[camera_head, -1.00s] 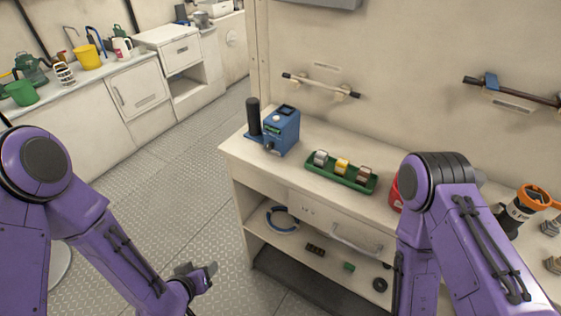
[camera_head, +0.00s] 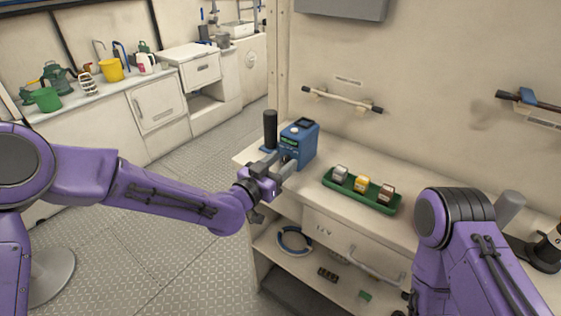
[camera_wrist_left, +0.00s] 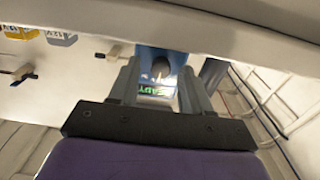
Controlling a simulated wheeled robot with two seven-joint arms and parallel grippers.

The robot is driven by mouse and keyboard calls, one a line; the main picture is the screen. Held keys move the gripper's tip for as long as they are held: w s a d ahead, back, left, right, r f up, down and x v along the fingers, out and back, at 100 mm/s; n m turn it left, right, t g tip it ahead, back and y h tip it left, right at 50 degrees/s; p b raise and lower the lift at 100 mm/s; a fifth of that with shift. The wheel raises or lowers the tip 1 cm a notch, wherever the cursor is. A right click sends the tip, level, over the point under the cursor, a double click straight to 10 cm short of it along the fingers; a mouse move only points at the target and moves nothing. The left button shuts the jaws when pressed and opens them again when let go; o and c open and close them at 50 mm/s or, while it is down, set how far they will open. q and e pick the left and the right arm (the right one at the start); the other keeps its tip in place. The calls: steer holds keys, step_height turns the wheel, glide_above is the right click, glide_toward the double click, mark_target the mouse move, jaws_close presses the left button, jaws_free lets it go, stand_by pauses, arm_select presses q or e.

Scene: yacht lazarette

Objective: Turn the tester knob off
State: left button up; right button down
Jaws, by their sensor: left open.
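The blue tester (camera_head: 301,140) stands at the left end of the workbench, with a black cylinder (camera_head: 270,130) beside it. In the left wrist view, the tester's blue face (camera_wrist_left: 177,58) shows a dark round knob (camera_wrist_left: 160,68) and a lit green display (camera_wrist_left: 155,90), partly covered, with the letters "ADY" readable. My left gripper (camera_head: 283,165) is in front of the tester's face. In the left wrist view, its fingers (camera_wrist_left: 160,86) are apart, one on each side of the knob; I cannot tell whether they touch it. In the head view the gripper hides the knob. My right gripper is out of view.
A green tray (camera_head: 361,191) with three small blocks lies right of the tester on the workbench (camera_head: 335,158). A drawer handle (camera_head: 350,262) juts out below. A blue ring (camera_head: 294,240) lies on the lower shelf. The floor to the left is clear.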

arm_select(q)
steer(key=shift+w, duration=0.1)
jaws_close()
steer(key=n, duration=0.4)
steer(key=shift+f+n+b, duration=0.15)
steer(key=shift+n+b, duration=0.15)
steer(key=shift+b, duration=0.1)
steer(key=shift+n, duration=2.2)
steer(key=shift+b, duration=0.3)
jaws_free()
